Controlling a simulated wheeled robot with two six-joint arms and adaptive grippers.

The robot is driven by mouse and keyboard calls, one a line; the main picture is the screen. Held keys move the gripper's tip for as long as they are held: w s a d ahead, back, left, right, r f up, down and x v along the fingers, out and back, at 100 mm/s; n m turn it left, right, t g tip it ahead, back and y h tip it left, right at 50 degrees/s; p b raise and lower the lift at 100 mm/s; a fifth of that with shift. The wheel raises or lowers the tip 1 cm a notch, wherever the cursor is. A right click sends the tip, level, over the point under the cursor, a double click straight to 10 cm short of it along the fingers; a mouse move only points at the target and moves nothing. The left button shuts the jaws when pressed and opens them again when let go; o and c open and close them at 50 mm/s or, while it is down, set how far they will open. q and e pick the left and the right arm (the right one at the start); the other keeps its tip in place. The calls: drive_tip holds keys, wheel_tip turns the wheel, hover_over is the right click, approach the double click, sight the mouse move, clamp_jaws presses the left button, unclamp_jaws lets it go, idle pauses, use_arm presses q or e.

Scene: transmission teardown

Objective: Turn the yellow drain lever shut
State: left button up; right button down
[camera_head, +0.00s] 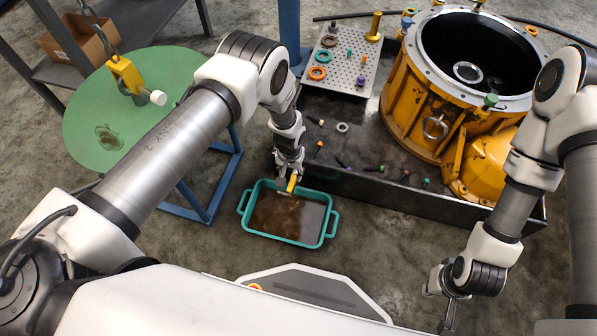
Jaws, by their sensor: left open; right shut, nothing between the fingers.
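The yellow drain lever (292,183) is a small yellow bar low on the front of the black bench tray (345,180), above the teal pan (326,236). My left gripper (287,187) is open, right at the lever, with its fingers beside it. The fingers partly hide the lever's mount, and I cannot tell whether they touch it. The teal pan holds brown liquid. My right gripper (447,318) is shut and empty, low at the right, away from the lever.
A yellow transmission housing (398,105) stands on the black tray, with several loose bolts near it. A perforated plate (343,72) holds rings and pins. A green round table (90,115) with a yellow hoist hook (125,76) is at left. The floor right of the pan is clear.

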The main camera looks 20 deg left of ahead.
sight(291, 184)
use_arm(q)
wheel_tip(291, 184, down, 7)
drive_tip(key=shift+r+b, duration=0.1)
drive_tip(key=shift+b, duration=1.05)
clamp_jaws()
use_arm(e)
wheel_tip(291, 184, down, 3)
use_arm(q)
drive_tip(key=shift+a, duration=0.1)
use_arm(e)
drive_tip(key=shift+d, duration=0.1)
